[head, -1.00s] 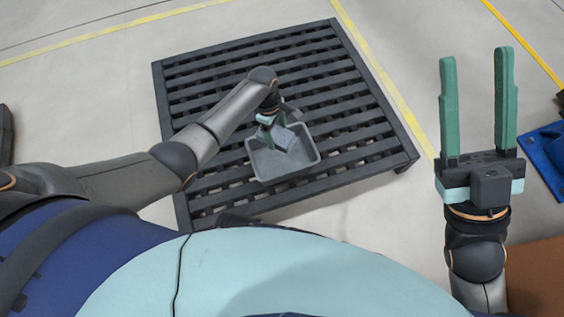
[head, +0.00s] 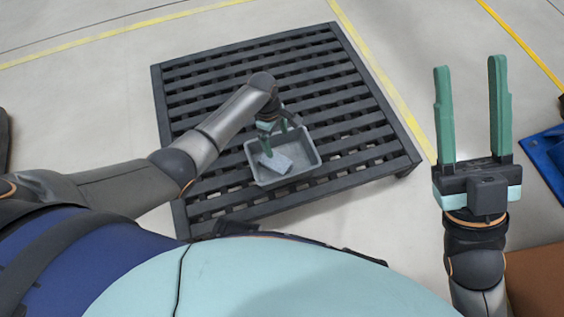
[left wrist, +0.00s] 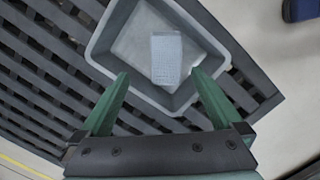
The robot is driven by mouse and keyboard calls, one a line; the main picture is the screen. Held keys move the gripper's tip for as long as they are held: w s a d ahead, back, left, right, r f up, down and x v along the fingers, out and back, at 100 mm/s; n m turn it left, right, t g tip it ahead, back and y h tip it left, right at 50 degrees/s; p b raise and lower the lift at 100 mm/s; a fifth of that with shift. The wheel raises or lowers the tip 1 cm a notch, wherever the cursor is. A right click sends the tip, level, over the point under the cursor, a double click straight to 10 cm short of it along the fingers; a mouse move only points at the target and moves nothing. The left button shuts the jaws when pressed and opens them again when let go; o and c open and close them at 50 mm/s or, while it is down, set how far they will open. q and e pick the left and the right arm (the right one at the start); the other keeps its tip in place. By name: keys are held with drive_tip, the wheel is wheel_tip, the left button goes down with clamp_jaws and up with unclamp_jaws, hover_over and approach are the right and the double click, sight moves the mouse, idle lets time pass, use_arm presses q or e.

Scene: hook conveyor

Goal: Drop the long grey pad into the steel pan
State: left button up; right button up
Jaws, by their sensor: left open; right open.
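The steel pan (head: 311,158) is a grey rectangular tray on the slatted pallet in the head view; its rim also shows in the left wrist view (left wrist: 107,38). The grey pad (head: 277,163) lies inside the pan, and in the left wrist view the pad (left wrist: 166,58) rests on the pan floor near the wall closest to the gripper. My right gripper (head: 467,65) is open and empty, pointing up at the right.
The dark slatted pallet (head: 345,98) lies on the pale floor with bare slats around the pan. A blue object (head: 548,152) and a brown surface (head: 535,275) are at the right edge. Yellow lines (head: 385,84) mark the floor.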

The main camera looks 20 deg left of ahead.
use_arm(q)
wheel_tip(320, 180, up, 12)
drive_tip(key=a+p, duration=0.2)
drive_tip(key=p, duration=0.5)
drive_tip(key=shift+w+r+p, duration=0.15)
drive_tip(key=shift+p, duration=0.15)
use_arm(e)
wheel_tip(320, 180, up, 8)
drive_tip(key=shift+s+d+r+n, duration=0.2)
drive_tip(key=shift+d+n, duration=0.1)
drive_tip(key=shift+d, duration=0.15)
use_arm(q)
drive_tip(key=shift+w+d, duration=0.1)
use_arm(e)
drive_tip(key=shift+f+t, duration=0.1)
drive_tip(key=shift+t, duration=0.2)
